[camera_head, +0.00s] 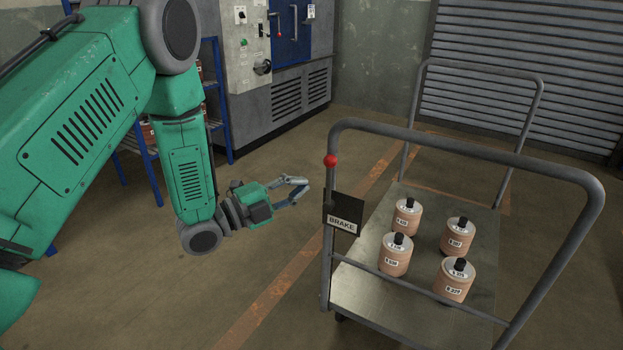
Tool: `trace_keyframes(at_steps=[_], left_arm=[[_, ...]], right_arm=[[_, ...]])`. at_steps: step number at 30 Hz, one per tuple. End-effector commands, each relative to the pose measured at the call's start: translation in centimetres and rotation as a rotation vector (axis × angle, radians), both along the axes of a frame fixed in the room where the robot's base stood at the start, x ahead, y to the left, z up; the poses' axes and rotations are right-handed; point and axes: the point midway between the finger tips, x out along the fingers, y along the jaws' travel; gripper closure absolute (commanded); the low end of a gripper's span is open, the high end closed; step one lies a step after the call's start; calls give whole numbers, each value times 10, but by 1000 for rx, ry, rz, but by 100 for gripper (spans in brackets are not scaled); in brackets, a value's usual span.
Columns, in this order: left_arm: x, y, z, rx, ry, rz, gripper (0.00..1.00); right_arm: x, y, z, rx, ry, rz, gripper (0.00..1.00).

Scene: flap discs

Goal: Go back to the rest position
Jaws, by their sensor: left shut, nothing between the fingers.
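My left arm, green with grey joints, comes in from the left. My left gripper (303,191) is shut and empty, in the air to the left of the grey trolley (376,311), apart from it. Several copper-coloured cylindrical stacks with black knobs and white labels stand upright on the trolley deck: a back left stack (407,219), a back right stack (457,238), a front left stack (395,258) and a front right stack (453,283). My right gripper is not in view.
The trolley has a tall tube handle (450,139) with a red knob (330,161) and a BRAKE plate (343,214). A grey machine cabinet (290,95) and a blue rack (219,100) stand at the back. A grey shutter (540,70) is behind the trolley. Floor between is clear.

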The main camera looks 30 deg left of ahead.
Motion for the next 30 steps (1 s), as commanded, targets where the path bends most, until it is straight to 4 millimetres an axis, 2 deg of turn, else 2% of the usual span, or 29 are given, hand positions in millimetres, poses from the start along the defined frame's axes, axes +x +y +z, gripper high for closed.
trace_keyframes(at_steps=[5, 16, 19, 20, 23, 25, 27, 29, 30], left_arm=[[-2, -6, 3, 4, -1, -4, 100], [-1, 5, -2, -8, 0, 0, 100], [-3, 0, -12, -28, 64, 9, 100], [-4, -4, -19, -43, 112, 17, 100], [-17, -17, -61, -133, 366, 79, 100], [-39, -27, -102, -225, 609, 164, 100], [-73, -34, -143, -328, 859, 286, 100], [-108, -37, -173, -411, 1053, 407, 100], [-134, -39, -191, -464, 1173, 496, 100]], right_arm=[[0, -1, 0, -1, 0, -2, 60], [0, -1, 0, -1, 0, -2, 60], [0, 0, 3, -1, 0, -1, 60], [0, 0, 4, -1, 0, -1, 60], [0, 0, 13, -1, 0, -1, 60], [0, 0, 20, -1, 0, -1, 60], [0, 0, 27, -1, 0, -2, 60], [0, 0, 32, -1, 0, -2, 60], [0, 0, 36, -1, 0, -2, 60]])
